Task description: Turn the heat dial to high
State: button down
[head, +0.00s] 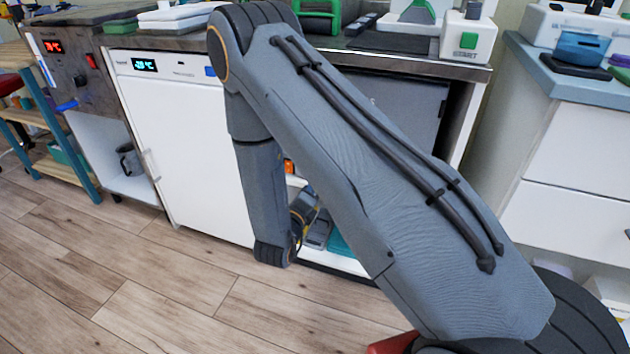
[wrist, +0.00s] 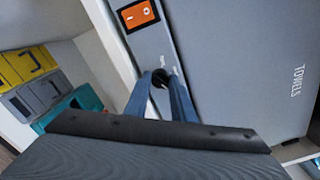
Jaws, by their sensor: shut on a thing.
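The heat dial (wrist: 160,76) is a small dark knob on the grey control panel of the towel cabinet in the wrist view. The cabinet's grey door (wrist: 245,60) reads TOWELS. An orange display (wrist: 138,15) sits above the dial. My gripper (wrist: 162,83) has its two blue fingers shut on the dial, one on each side. The fingers hide part of the dial, and its pointer and small markings are too unclear to read. In the head view the dark cabinet door (head: 410,105) shows under the counter; my arm hides the dial and fingertips.
Yellow (wrist: 25,65), grey (wrist: 40,95) and teal (wrist: 75,105) bins sit on a shelf left of the panel. A white fridge unit (head: 185,145) stands left of my arm. White drawers (head: 575,150) stand at right. The wood floor (head: 130,280) at front left is clear.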

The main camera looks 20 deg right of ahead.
dwell(0.4)
jog(key=c, duration=1.5)
grip_release()
